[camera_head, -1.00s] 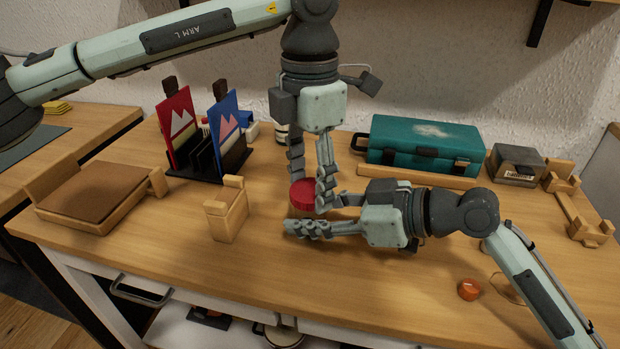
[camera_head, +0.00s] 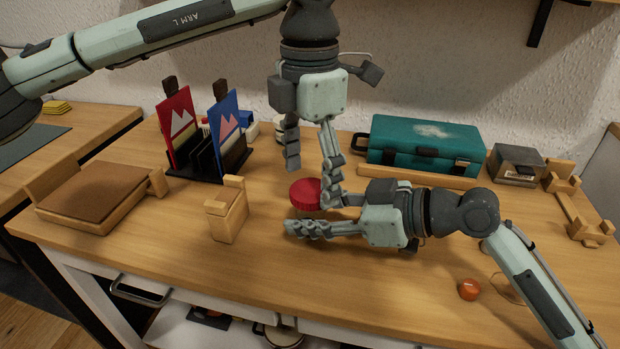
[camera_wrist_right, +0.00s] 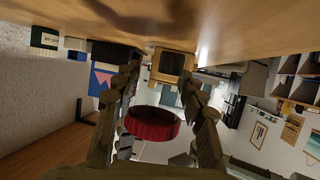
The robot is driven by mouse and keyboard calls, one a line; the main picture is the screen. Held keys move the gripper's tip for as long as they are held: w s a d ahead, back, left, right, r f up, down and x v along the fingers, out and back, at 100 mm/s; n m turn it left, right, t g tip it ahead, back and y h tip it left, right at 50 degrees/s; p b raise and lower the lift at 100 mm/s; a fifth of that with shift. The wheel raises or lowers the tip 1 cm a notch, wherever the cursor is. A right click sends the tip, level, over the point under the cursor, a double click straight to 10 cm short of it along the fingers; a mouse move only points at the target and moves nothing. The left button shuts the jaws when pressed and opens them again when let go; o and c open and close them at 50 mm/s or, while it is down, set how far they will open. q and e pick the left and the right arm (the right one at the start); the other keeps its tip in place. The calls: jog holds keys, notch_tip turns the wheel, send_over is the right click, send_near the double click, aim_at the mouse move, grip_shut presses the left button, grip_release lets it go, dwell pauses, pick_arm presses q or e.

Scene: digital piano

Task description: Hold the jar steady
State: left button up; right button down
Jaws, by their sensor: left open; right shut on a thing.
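The jar stands on the table in the middle of the head view, its red lid (camera_head: 307,193) on top. The lid also shows between my right fingers in the right wrist view (camera_wrist_right: 152,124). My right gripper (camera_head: 303,213) is shut on the jar from the right side, low and near the tabletop. The jar's body is mostly hidden by the fingers. My left gripper (camera_head: 311,180) points down over the lid with its fingers spread open. Its right finger is close beside the lid; I cannot tell whether it touches.
A teal toolbox (camera_head: 424,145) stands behind my right arm. A card rack (camera_head: 208,160) and a wooden block (camera_head: 227,212) are to the left. An orange lid-like object (camera_head: 468,289) lies at front right. The table's front middle is clear.

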pick_arm(q)
notch_tip(320, 180, up, 11)
jog(key=shift+f, duration=0.15)
dwell(0.6)
